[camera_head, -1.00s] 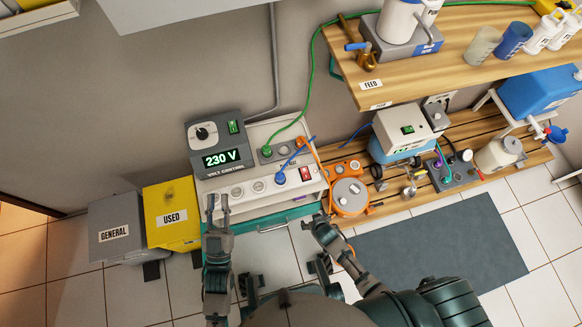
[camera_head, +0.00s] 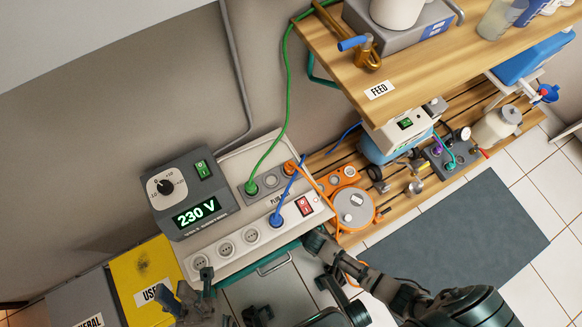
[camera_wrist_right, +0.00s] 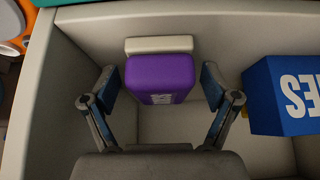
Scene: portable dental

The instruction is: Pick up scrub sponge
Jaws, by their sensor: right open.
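In the right wrist view, a purple block with a pale layer along its far side (camera_wrist_right: 160,76), which looks like the scrub sponge, stands in a light-walled compartment. My right gripper (camera_wrist_right: 161,88) is open, one finger on each side of the block, with gaps between. The block does not show in the head view. In the head view my right gripper (camera_head: 318,245) is beside the white power unit's front edge, its fingers partly hidden. My left gripper (camera_head: 186,290) is at the lower left in front of that unit, fingers apart and nothing seen between them.
A blue lettered box (camera_wrist_right: 285,95) stands right of the block, and the compartment wall (camera_wrist_right: 75,60) is close on the left. The power unit (camera_head: 240,245) carries sockets and cables. An orange device (camera_head: 350,208) is on the slatted shelf. A grey mat (camera_head: 465,240) lies on the floor.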

